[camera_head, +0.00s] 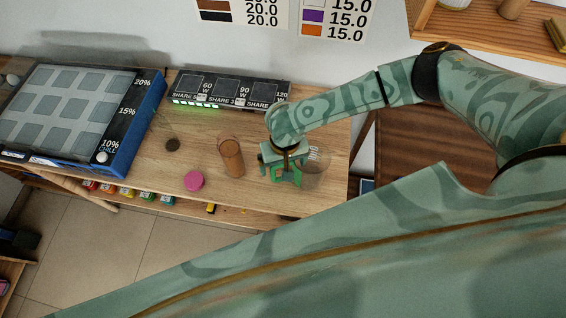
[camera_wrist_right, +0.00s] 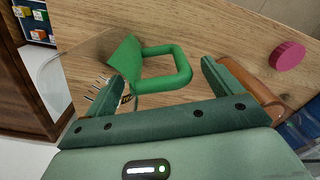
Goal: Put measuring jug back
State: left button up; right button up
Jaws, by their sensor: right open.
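The measuring jug is clear with white scale marks and a green handle (camera_wrist_right: 186,68). In the head view its clear body (camera_head: 317,162) stands at the right end of the wooden bench, partly hidden by my right gripper (camera_head: 283,178). In the right wrist view my right gripper (camera_wrist_right: 165,72) is open, with the green handle between and just beyond its fingers. The clear body lies to the left, partly behind the left finger. I cannot tell whether a finger touches the handle. My left gripper is not in view.
A brown cylinder (camera_head: 231,157) stands close left of the gripper on the bench (camera_head: 190,145). A pink disc (camera_head: 194,180) lies near the front edge. A dark panel with displays (camera_head: 230,90) runs along the back. A blue-edged tray unit (camera_head: 75,115) fills the left.

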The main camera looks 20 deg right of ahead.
notch_tip(320, 180, up, 11)
jog(key=p, duration=0.3)
jog(key=shift+r, duration=0.2)
